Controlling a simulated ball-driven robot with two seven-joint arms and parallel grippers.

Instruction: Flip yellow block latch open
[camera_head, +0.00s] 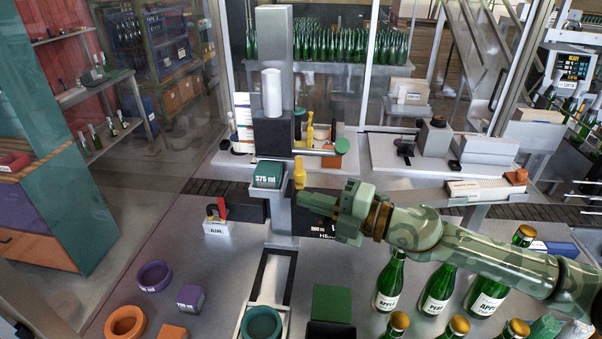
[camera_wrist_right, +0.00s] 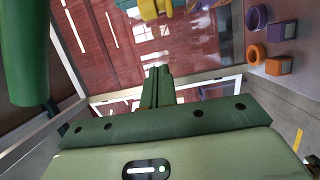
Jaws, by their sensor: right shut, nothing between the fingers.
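A yellow latch (camera_head: 300,173) stands upright at the right side of the green block marked 375 ml (camera_head: 269,174), at the front of the grey column machine. Yellow parts (camera_wrist_right: 152,8) also show at the top edge of the right wrist view, ahead of my fingers. My right gripper (camera_head: 308,202) reaches in from the right, with its fingertips close below the yellow latch; I cannot tell whether they touch. In the right wrist view its two green fingers (camera_wrist_right: 158,86) are together and empty. My left gripper is not in view.
Capped green bottles (camera_head: 390,280) stand at the front right, below my right arm. A purple ring (camera_head: 154,276), purple block (camera_head: 190,297) and orange ring (camera_head: 125,322) lie at the front left. A red-handled part (camera_head: 221,208) stands left of the column.

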